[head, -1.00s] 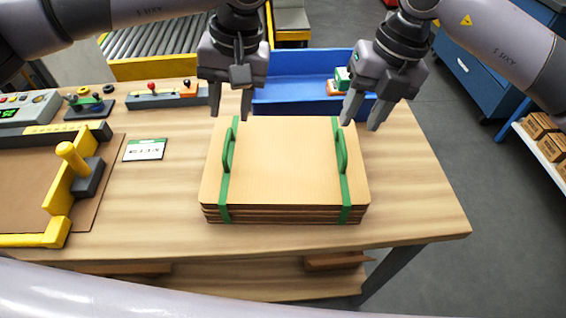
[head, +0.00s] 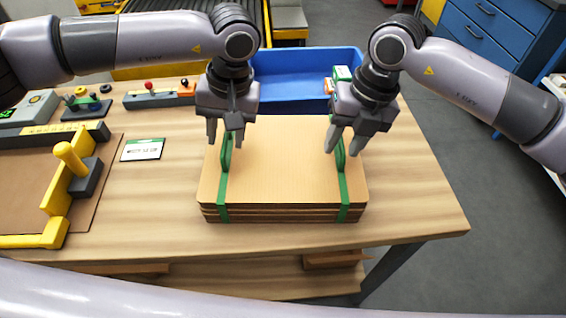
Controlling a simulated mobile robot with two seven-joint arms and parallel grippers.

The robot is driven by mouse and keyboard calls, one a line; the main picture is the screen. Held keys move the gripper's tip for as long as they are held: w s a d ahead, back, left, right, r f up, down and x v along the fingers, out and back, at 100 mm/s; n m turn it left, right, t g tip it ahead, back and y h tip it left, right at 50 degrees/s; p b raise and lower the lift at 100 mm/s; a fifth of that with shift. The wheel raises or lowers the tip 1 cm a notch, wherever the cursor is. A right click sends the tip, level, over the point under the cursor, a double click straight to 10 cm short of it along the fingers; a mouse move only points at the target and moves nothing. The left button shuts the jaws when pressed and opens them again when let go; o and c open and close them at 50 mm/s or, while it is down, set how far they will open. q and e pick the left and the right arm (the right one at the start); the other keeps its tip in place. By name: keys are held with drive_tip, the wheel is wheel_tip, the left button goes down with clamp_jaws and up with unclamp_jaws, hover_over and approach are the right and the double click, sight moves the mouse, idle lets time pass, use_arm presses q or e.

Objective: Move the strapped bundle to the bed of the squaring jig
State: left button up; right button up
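The strapped bundle (head: 282,178) is a flat stack of brown cardboard sheets on the wooden table, with two green straps, each with an upright green handle. My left gripper (head: 226,140) is open, its fingers down at the left handle (head: 225,158). My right gripper (head: 343,145) is open, its fingers down at the right handle (head: 340,160). I cannot tell whether the fingers touch the handles. The squaring jig (head: 57,205) is at the far left, with yellow fences, a yellow-knobbed clamp and a brown bed (head: 22,180); its left part is out of frame.
A label card (head: 143,150) lies between jig and bundle. A blue bin (head: 300,72) stands behind the bundle. Control boxes (head: 160,94) line the table's back left edge. Bare table (head: 145,205) separates jig and bundle.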

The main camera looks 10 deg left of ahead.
use_arm(q)
clamp_jaws()
use_arm(e)
clamp_jaws()
use_arm(q)
drive_tip(key=shift+r, duration=0.1)
use_arm(e)
drive_tip(key=shift+r, duration=0.1)
idle(0.8)
